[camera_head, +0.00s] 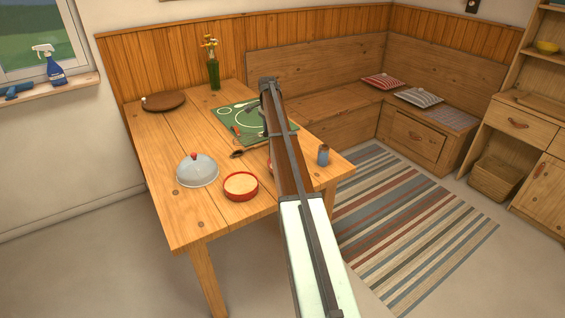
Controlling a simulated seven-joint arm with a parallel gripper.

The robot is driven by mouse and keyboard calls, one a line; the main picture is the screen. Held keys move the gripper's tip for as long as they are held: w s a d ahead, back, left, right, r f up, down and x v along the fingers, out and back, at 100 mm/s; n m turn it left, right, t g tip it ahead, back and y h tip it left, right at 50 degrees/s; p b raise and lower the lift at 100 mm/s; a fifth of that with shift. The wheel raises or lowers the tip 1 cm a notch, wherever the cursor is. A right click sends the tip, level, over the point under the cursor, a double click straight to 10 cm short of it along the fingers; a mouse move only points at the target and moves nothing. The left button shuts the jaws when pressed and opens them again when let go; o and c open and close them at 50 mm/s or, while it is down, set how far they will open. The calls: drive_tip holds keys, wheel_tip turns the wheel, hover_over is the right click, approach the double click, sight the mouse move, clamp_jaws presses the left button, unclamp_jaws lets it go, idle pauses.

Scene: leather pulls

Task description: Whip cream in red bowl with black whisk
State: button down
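A red bowl (241,187) with pale cream-coloured contents sits near the table's front edge, beside a domed cover. A small dark utensil (238,154) lies on the table behind it, its head at the left; it is too small to tell whether it is the black whisk. A sliver of another red thing (270,166) shows at the left edge of my arm, mostly hidden. My arm reaches over the table, past the bowl on its right. My gripper (254,106) is around the arm's far end above the green placemat, too small and hidden to read its fingers.
The wooden table (165,135) holds a grey domed cover (197,170), a green placemat (228,124), a round brown board (163,101), a vase of flowers (213,70) and a blue-grey cup (323,154) right of my arm. A corner bench stands behind. The table's left front is clear.

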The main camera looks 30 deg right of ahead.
drive_tip(key=shift+a+h, duration=0.25)
drive_tip(key=shift+h, duration=0.05)
drive_tip(key=a+h, duration=0.2)
drive_tip(key=a, duration=0.1)
drive_tip(key=a+r+h, duration=0.1)
drive_tip(key=a, duration=0.1)
drive_tip(key=shift+s+a+n, duration=0.1)
drive_tip(key=shift+a+n, duration=0.1)
drive_tip(key=shift+n, duration=0.2)
drive_tip(key=s+d+r+h, duration=0.2)
drive_tip(key=s+r+h, duration=0.1)
drive_tip(key=s, duration=0.3)
drive_tip(key=s+d+r+h, duration=0.2)
drive_tip(key=s+r, duration=0.1)
drive_tip(key=s, duration=0.4)
drive_tip(key=s+d+r+h, duration=0.1)
drive_tip(key=d+r+h, duration=0.4)
drive_tip(key=r, duration=0.2)
drive_tip(key=shift+r+m, duration=0.15)
drive_tip(key=shift+m, duration=0.25)
